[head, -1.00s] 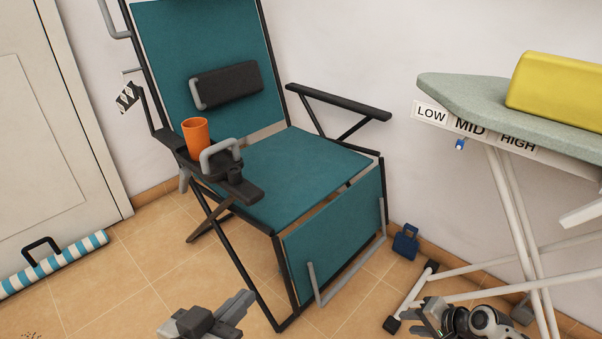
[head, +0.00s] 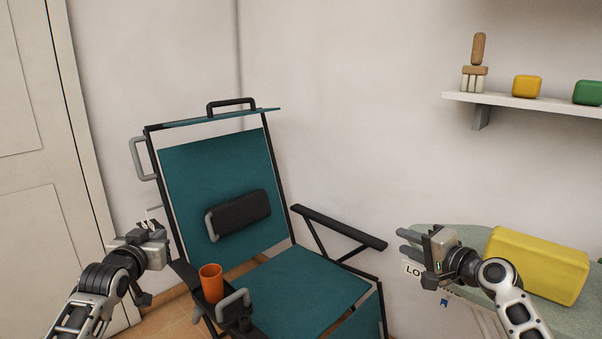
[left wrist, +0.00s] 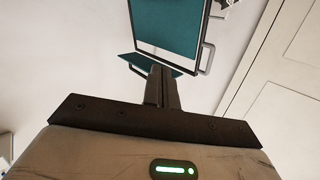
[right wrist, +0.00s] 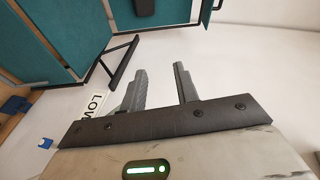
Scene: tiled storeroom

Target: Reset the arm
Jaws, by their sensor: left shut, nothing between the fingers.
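My left gripper (head: 148,224) is raised at the left, beside the teal folding chair (head: 222,187). In the left wrist view its fingers (left wrist: 162,85) are together with nothing between them. My right gripper (head: 406,242) is raised at the right, in front of the near end of the ironing board and its label. In the right wrist view its two fingers (right wrist: 160,88) stand apart with nothing between them. Both arms come up from the bottom of the head view, bent upward.
An orange cup (head: 211,283) stands on the chair's left armrest. A yellow block (head: 537,264) lies on the ironing board (head: 571,319). A wall shelf (head: 540,101) holds a brush, a yellow block and a green block. The wall between the grippers is clear above the chair.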

